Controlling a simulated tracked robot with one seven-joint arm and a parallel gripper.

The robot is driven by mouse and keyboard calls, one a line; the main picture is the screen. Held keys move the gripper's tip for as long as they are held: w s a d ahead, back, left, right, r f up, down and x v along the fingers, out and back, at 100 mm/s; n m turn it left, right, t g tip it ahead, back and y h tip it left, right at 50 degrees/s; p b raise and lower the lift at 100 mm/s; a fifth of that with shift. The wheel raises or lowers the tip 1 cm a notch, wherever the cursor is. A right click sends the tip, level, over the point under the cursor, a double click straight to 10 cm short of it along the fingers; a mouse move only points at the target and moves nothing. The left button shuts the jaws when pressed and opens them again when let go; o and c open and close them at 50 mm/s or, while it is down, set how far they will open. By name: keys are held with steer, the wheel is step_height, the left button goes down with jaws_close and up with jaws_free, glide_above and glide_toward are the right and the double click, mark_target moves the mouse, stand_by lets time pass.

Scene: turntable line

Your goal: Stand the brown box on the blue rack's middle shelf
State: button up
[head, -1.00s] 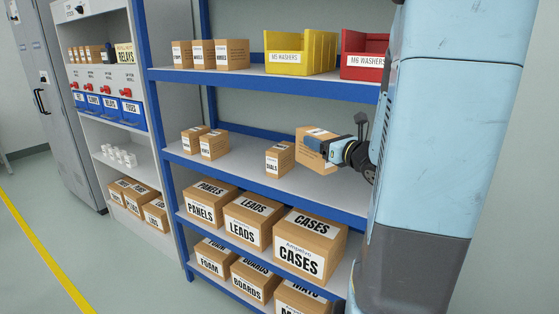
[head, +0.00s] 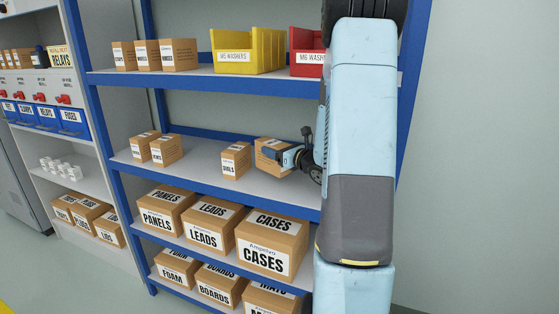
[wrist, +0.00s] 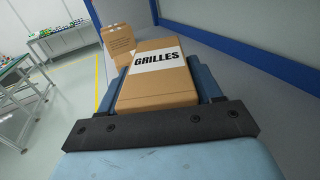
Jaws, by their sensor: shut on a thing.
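The brown box (head: 271,155) is in my gripper (head: 293,157) over the right part of the blue rack's middle shelf (head: 205,172). In the wrist view the box (wrist: 155,93) lies between the two blue fingers and shows a white label reading GRILLES. My gripper (wrist: 160,85) is shut on it. In the head view the box looks close to upright, with its underside near the shelf surface. I cannot tell whether it touches the shelf. The fingers hide part of its right side.
A DIALS box (head: 236,160) stands just left of the held box, with a small gap. Two small boxes (head: 157,148) stand further left. Yellow (head: 248,50) and red (head: 305,55) bins sit on the shelf above. Bare shelf lies between the small boxes and DIALS.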

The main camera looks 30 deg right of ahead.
steer(key=shift+w+d+f, duration=0.3)
steer(key=shift+w+f, duration=0.2)
steer(key=shift+f, duration=0.2)
step_height(320, 180, down, 3)
steer(key=shift+w+f, duration=0.1)
steer(key=shift+f, duration=0.05)
steer(key=o, duration=1.3)
